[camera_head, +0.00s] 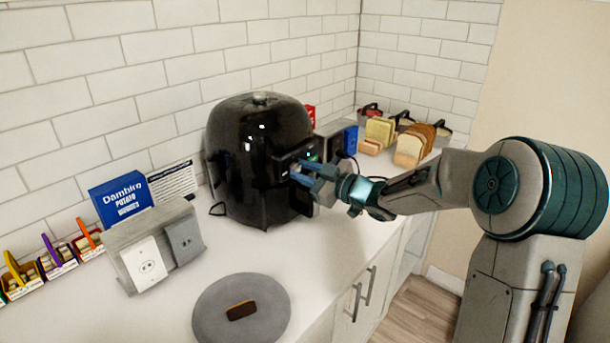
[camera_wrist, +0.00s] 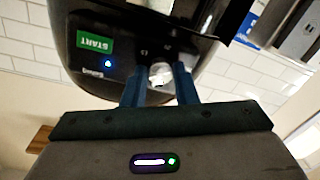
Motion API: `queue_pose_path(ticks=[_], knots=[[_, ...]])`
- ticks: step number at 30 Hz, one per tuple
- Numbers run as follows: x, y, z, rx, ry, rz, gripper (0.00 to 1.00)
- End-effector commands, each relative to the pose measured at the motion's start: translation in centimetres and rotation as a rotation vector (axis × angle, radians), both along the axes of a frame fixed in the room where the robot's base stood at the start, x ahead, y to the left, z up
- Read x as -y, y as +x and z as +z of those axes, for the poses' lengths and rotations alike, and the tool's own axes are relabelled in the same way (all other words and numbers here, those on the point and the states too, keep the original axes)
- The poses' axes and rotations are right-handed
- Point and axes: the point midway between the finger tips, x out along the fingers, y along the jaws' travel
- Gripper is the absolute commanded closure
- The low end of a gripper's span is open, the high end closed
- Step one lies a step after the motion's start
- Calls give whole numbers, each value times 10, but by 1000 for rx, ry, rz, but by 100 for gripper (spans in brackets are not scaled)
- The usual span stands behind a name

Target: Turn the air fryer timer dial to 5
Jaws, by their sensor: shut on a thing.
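The black air fryer (camera_head: 245,150) stands on the white counter against the tiled wall. Its front panel faces my arm. In the wrist view the panel shows a green START label (camera_wrist: 96,45), a small blue light and a light-coloured timer dial (camera_wrist: 160,73). My gripper (camera_head: 297,172) is at the panel, and its two blue fingers (camera_wrist: 160,85) are shut on the dial, one on each side. The dial's setting and the numbers around it are too small to read. In the head view the fingers hide the dial.
A grey outlet box (camera_head: 155,245), a blue Dambira box (camera_head: 122,198) and a round grey plate (camera_head: 212,310) with a brown item are left of the arm. Bread (camera_head: 412,146) and a blue box (camera_head: 350,138) stand behind the gripper. Counter space before the fryer is clear.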

Motion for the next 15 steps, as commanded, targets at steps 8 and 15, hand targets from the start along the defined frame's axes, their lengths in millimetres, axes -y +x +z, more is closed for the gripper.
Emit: queue_pose_path(ticks=[8,15], knots=[[0,0,-5,173,-133,1,97],[-1,0,-5,352,-274,2,97]])
